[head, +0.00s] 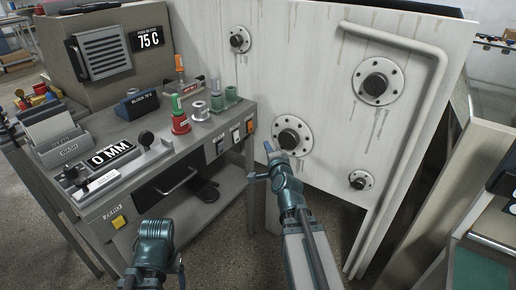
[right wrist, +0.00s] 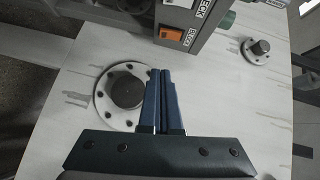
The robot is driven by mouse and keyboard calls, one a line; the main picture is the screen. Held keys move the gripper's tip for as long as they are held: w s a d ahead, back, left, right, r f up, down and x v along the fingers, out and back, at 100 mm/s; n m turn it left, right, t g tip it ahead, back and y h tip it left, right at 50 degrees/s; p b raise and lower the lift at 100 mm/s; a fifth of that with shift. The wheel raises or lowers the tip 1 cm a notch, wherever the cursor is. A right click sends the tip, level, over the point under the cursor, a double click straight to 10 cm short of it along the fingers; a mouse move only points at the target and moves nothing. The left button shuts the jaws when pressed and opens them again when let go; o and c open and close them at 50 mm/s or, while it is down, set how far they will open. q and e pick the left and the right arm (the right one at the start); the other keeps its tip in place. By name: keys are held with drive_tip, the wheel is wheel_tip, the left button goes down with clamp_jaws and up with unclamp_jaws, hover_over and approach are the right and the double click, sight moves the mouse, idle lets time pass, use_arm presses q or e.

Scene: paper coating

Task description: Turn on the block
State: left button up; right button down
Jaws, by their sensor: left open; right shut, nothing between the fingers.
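A small dark blue box (head: 138,105) with a block label sits on the bench. Small switches, including an orange one (head: 250,127), are on the bench's right end; an orange rocker shows in the right wrist view (right wrist: 170,36), its label too small to read surely. My right gripper (head: 268,147) is shut and empty, in front of the white panel, below and right of the switches, apart from them. My left gripper (head: 155,272) is low, in front of the bench.
The white panel (head: 310,60) with several round flanged knobs and a bent pipe (head: 405,150) stands behind my right arm. The bench (head: 150,160) carries red and green bottles, a 0 MM display (head: 110,153) and metal pieces. A lower shelf (head: 215,190) is under it.

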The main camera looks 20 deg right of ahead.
use_arm(q)
drive_tip(key=shift+s+d+f+b, duration=0.15)
drive_tip(key=shift+f+b, duration=0.3)
drive_tip(key=shift+f, duration=0.4)
use_arm(e)
drive_tip(key=shift+s+d+f+m+h, duration=0.15)
drive_tip(key=shift+s+f+m+h, duration=0.15)
drive_tip(key=shift+s+m+h, duration=0.15)
